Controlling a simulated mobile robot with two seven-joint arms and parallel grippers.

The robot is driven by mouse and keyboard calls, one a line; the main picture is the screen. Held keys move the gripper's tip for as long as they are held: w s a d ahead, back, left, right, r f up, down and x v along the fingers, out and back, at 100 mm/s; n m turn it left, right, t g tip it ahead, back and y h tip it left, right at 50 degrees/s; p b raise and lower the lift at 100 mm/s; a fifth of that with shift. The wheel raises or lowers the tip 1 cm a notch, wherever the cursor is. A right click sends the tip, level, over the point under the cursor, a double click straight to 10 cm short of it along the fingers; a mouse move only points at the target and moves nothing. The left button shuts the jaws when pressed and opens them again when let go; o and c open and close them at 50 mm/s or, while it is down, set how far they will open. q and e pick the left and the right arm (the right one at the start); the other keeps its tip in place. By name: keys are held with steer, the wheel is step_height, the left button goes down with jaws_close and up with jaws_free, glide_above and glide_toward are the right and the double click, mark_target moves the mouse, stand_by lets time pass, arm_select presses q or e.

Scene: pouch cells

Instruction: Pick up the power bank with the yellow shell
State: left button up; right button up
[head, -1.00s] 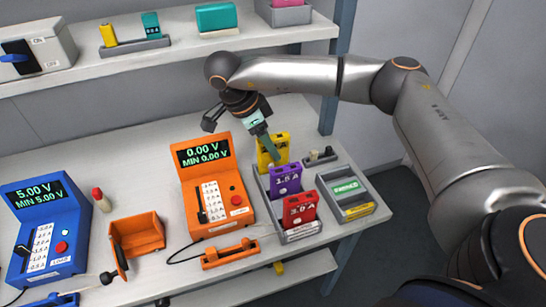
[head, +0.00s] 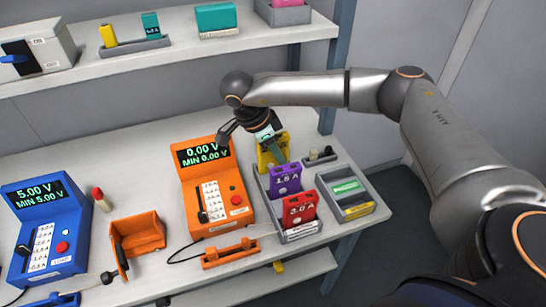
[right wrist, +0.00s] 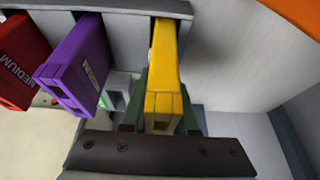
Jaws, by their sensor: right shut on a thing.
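The yellow power bank (head: 268,158) stands upright in the back slot of a grey rack (head: 300,236) on the table. My right gripper (head: 279,153) has come down over it from above. In the right wrist view, its green fingers (right wrist: 162,112) lie on both sides of the yellow shell (right wrist: 164,60), shut on it. The lower part of the power bank is still within the rack. My left gripper is out of view.
An orange tester (head: 220,190) reading 0.00 V stands close left of the rack. A grey tray (head: 362,211) with a green label lies to the right. A blue tester (head: 62,235) and an orange holder (head: 138,236) are farther left. A shelf (head: 190,55) runs above the back.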

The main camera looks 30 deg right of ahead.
jaws_close()
steer(key=shift+r, duration=0.2)
